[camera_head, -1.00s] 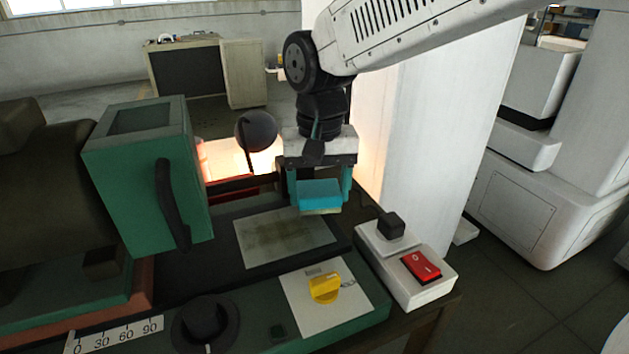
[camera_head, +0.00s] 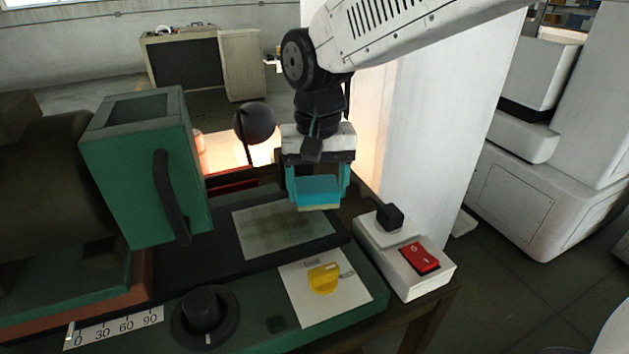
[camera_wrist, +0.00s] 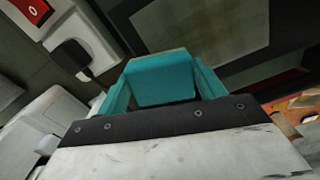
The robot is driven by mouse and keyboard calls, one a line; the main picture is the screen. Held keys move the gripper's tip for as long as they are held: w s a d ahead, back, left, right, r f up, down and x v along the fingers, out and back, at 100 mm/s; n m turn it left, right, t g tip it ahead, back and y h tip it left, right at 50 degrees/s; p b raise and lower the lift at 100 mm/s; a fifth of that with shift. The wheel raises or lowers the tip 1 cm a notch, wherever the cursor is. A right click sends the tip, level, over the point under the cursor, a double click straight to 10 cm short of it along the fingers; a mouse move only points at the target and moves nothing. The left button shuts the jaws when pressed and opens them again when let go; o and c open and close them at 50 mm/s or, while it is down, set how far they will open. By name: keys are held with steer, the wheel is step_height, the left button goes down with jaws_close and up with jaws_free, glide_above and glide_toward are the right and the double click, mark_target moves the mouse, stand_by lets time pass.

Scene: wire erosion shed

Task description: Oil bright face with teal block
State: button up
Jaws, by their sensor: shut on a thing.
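My gripper (camera_head: 318,190) is shut on the teal block (camera_head: 317,191), which has a pale strip along its lower edge. In the wrist view the teal block (camera_wrist: 160,80) sits between the teal fingers of my gripper (camera_wrist: 160,88). The bright face (camera_head: 283,231) is a flat grey metal plate with darker smudges, set in the dark bed of the green machine. The block is above and beside the plate's right far corner; whether it touches anything is hard to tell. Part of the plate (camera_wrist: 205,25) also shows in the wrist view.
A green box-shaped head (camera_head: 140,165) with a black handle stands left of the plate. A dark ball on a stem (camera_head: 255,122) stands behind, near my gripper.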

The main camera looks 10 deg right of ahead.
steer(key=shift+f, duration=0.55)
